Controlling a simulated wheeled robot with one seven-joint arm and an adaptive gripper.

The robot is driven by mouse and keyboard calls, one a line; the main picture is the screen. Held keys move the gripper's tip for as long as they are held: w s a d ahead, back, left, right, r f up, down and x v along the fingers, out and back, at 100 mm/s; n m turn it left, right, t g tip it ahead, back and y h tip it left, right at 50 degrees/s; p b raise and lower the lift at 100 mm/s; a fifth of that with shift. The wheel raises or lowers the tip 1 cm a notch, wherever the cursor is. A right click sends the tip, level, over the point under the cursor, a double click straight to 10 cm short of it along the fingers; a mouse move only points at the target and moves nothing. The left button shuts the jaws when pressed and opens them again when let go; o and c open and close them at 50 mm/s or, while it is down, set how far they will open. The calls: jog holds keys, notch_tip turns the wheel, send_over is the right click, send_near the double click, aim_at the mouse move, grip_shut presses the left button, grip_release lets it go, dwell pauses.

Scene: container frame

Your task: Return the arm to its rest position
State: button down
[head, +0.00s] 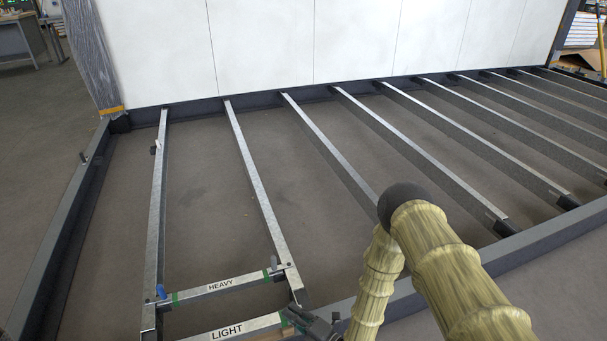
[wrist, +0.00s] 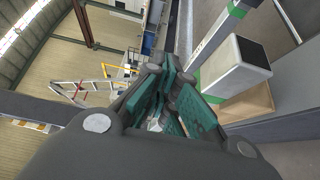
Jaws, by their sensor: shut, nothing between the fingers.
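My gripper (head: 302,318) is low in the head view, by the right end of the bar marked LIGHT (head: 228,331). My arm is bent, with its yellowish ribbed sleeve at the lower right. In the wrist view my gripper's teal-padded fingers (wrist: 168,98) are shut with nothing held between them. A pale bar end with green tape (wrist: 240,60) is just right of the fingers there. Whether the gripper touches the LIGHT bar cannot be told.
The bar marked HEAVY (head: 220,285) spans two long metal beams, with a blue clamp part (head: 161,291) at its left end. Several parallel beams (head: 262,195) cross the dark frame (head: 55,240). A white wall panel (head: 290,45) stands behind. Floor shows between the beams.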

jog(key=s+d+f+m+g+h, duration=0.3)
jog(key=s+d+m+h, duration=0.2)
jog(key=s+d+m, duration=0.25)
jog(key=s+d+f+m+g+h, duration=0.35)
jog(key=s+d+m, duration=0.25)
jog(key=d+m, duration=0.25)
jog(key=s+d+r+m+g+h, duration=0.25)
jog(key=s+d+m, duration=0.3)
jog(key=s, duration=0.35)
jog(key=s+d+r+m+g+h, duration=0.2)
jog(key=s+d+r+m, duration=0.25)
jog(key=s+m, duration=0.35)
notch_tip(320, 180, down, 11)
jog(key=s+n+b, duration=0.1)
jog(key=b, duration=0.9)
notch_tip(320, 180, up, 34)
jog(key=p, duration=3.4)
jog(key=shift+s+r+h, duration=0.15)
jog(key=shift+s+h, duration=0.05)
jog(key=shift+h, duration=0.1)
